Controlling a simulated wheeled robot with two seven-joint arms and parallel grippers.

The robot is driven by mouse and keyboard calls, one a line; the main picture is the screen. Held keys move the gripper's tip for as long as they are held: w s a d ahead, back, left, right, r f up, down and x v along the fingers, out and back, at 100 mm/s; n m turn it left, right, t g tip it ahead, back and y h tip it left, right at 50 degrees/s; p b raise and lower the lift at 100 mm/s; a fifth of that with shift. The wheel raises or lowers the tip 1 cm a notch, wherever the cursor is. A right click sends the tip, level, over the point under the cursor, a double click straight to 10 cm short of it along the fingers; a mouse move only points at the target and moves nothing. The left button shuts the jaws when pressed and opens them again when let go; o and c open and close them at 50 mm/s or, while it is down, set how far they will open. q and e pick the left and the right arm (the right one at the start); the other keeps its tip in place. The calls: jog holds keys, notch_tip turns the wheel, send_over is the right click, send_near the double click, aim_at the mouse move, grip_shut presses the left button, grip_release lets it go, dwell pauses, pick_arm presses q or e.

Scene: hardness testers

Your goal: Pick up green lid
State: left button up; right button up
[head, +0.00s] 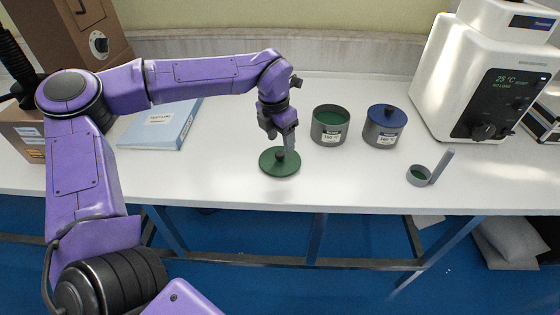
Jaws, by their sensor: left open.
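The green lid (270,168) is a flat dark green disc with a dark knob at its centre. It lies on the white table in the middle of the head view. My left gripper (282,148) reaches down from the purple arm, its open fingers right at the lid's knob. The fingers partly hide the knob, and I cannot tell whether they touch it. The lid rests flat on the table. My right gripper does not show.
An open grey pot with green inside (330,128) and a grey pot with a blue lid (384,130) stand right of my gripper. A small grey cup with a handle (420,176) and a white machine (475,75) are further right. A blue folder (158,125) lies left.

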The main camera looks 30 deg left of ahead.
aim_at(280, 153)
pick_arm(q)
jog(key=f, duration=0.5)
jog(key=shift+w+a, duration=0.15)
jog(key=shift+a, duration=0.1)
grip_shut()
